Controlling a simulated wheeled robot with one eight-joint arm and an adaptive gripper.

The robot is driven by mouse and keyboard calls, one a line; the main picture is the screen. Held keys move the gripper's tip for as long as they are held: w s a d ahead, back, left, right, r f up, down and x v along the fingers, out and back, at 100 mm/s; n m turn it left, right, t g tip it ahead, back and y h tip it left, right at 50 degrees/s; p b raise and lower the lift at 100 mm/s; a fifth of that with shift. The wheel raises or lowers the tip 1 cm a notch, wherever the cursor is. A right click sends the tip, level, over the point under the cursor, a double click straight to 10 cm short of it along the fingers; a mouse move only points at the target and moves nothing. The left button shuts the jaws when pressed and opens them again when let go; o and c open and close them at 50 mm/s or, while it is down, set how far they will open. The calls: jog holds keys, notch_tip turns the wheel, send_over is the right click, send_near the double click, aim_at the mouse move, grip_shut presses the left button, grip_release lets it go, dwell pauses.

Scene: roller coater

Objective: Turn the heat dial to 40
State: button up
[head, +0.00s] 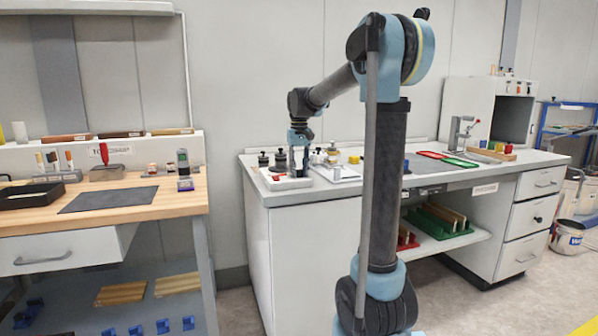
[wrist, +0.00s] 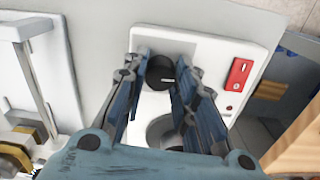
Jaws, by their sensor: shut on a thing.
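The heat dial (wrist: 162,72) is a dark round knob with a short light mark, on a white panel (wrist: 215,58) in the wrist view. My gripper (wrist: 163,76) is shut on the dial, with one finger on each side of it. No scale numbers can be read around the dial, so its setting cannot be told. In the head view my gripper (head: 299,168) points down over the white unit (head: 282,183) at the left end of the white bench. The dial cannot be made out there.
A red switch plate (wrist: 239,74) is right of the dial, and a round dark-rimmed opening (wrist: 166,132) is below it. Black-topped items (head: 263,160) and a white tray (head: 338,173) stand close by on the bench. Red and green trays (head: 446,161) lie farther right.

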jog(key=m, duration=0.6)
jog(key=shift+w, duration=0.1)
jog(key=shift+m, duration=0.3)
dwell(0.3)
jog(key=o, duration=1.1)
notch_tip(320, 180, up, 12)
jog(key=shift+f, duration=0.1)
